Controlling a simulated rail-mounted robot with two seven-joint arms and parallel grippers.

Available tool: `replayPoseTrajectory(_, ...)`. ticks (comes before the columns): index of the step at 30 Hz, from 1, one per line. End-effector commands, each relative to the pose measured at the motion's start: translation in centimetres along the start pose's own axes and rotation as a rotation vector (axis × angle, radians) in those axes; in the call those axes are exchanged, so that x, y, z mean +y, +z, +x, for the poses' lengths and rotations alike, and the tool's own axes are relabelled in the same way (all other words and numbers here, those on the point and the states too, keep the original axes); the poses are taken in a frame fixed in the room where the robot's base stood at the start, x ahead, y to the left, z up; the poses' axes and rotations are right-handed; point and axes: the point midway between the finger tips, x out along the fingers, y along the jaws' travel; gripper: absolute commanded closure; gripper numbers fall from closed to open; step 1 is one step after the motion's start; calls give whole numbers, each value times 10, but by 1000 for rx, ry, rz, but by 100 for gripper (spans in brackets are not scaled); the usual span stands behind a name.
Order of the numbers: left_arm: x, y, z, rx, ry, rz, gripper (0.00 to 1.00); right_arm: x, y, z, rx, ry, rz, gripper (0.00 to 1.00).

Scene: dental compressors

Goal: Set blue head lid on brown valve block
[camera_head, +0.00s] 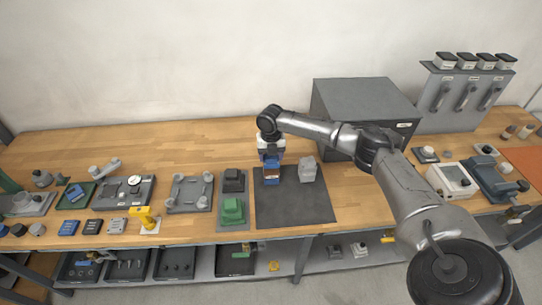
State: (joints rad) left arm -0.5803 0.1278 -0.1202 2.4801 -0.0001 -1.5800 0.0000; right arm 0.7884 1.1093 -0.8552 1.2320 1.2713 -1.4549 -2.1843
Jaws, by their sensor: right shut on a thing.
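My right gripper (270,155) points down over the left part of a dark grey mat (295,208). It is shut on the blue head lid (272,172), whose upper part the fingers hide. A narrow brown band, the valve block (272,181), shows directly under the lid, above the mat. At this size I cannot tell whether lid and block touch or whether a small gap is left. My left gripper is not in view.
A grey block (308,170) stands on the mat, close right of the gripper. A tray with a green part (233,210) lies to the left. A large grey box (360,105) stands behind right. The back left of the wooden bench (150,145) is clear.

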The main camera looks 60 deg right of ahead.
Motion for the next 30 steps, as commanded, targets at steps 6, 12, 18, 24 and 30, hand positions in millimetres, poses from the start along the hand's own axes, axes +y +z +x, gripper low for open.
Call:
replayPoseTrajectory(6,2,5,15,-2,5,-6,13,0,0,18,1,-1,1,66)
replayPoseTrajectory(12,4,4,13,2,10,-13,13,0,0,18,-1,0,1,66)
replayPoseTrajectory(18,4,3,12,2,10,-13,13,0,0,18,0,0,1,66)
replayPoseTrajectory(24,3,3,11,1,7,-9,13,0,1,21,0,-1,1,66)
replayPoseTrajectory(30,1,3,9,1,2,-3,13,0,2,24,0,-1,1,66)
